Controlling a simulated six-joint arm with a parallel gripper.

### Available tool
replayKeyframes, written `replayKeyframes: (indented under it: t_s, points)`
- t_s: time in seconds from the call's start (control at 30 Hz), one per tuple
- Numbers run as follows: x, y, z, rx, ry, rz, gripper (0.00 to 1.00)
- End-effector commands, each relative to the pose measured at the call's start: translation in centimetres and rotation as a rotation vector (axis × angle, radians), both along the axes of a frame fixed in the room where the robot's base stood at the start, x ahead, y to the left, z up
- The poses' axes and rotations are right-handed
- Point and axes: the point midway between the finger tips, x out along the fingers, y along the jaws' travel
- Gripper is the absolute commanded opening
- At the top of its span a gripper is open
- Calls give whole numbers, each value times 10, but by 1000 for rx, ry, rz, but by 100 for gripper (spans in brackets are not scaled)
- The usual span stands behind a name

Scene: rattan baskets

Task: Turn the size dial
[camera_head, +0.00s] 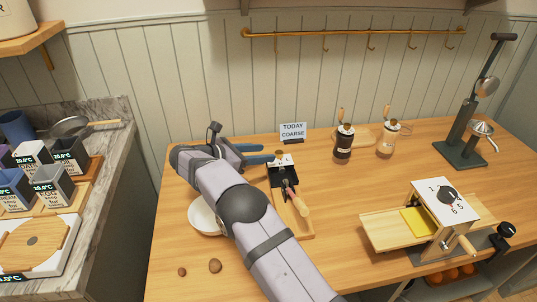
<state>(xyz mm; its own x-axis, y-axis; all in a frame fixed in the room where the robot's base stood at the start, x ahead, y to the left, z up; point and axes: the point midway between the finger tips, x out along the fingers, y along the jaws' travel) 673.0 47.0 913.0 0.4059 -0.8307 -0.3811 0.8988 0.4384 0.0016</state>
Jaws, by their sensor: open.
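My gripper (265,153) has blue fingers. It is open and empty beside the small black-and-white tool (283,166), its fingertips close to the left of the tool's top; I cannot tell whether they touch. A small brown knob (280,156) sits on that white top. Another dial, round and black (447,195), is on the white numbered face of a machine at the right, far from my gripper. I cannot tell which of the two is the size dial. A sign (293,131) behind the tool reads "TODAY COARSE".
My arm lies over a white bowl (203,219). The tool rests on a wooden board (299,231) with a wooden-handled piece. Two mills, dark (343,143) and pale (387,141), stand at the back. Two brown lumps lie at front left.

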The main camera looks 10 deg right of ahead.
Motion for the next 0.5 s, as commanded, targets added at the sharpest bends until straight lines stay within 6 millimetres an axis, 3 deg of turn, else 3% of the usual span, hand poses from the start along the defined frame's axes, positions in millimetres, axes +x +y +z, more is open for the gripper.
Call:
replayKeyframes:
  t_s: [0.2, 0.5]
  points:
    - [-6, 12, 5, -1, 0, 0, 40]
    - [-6, 12, 6, 0, 0, 0, 40]
